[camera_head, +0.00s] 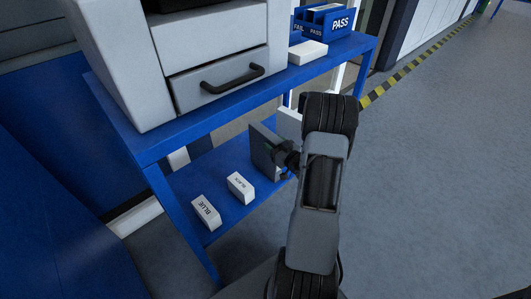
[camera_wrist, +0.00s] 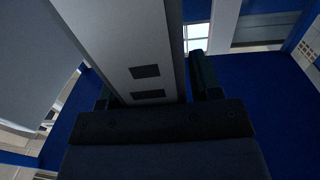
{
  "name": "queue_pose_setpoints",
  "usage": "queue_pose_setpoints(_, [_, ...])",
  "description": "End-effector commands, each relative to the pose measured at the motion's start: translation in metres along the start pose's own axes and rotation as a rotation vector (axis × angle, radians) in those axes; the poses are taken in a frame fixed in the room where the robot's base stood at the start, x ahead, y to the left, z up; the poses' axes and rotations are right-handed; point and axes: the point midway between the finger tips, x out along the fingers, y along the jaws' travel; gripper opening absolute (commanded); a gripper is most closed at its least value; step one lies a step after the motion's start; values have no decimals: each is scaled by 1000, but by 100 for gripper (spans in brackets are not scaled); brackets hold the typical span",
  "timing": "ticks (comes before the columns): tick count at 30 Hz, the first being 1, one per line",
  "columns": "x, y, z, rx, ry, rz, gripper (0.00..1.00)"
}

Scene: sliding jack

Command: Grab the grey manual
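The grey manual (camera_head: 262,150) stands upright on the blue lower shelf in the head view, a grey slab partly hidden by the end of my arm. My gripper (camera_head: 287,160) is right beside it, at its right side; its fingertips are hard to make out there. In the wrist view, the manual's grey face (camera_wrist: 145,55) with two dark patches rises between the two dark fingers of my gripper (camera_wrist: 153,88). A narrow gap shows between the manual and the right finger. The left finger is partly hidden by the manual. The fingers look open around it.
White boxes marked BLUE (camera_head: 206,213) and BLACK (camera_head: 240,187) sit on the lower shelf, left of the manual. A large printer-like machine (camera_head: 215,85) stands on the blue upper shelf (camera_head: 160,145), with blue PASS trays (camera_head: 325,22) to its right. Open floor (camera_head: 440,170) lies to the right.

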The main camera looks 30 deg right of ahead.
Motion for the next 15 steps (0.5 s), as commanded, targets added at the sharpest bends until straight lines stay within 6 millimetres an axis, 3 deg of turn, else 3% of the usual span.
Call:
queue_pose_setpoints(2, [0,0,0,0,0,0,50])
queue_pose_setpoints(15, [0,0,0,0,0,0,8])
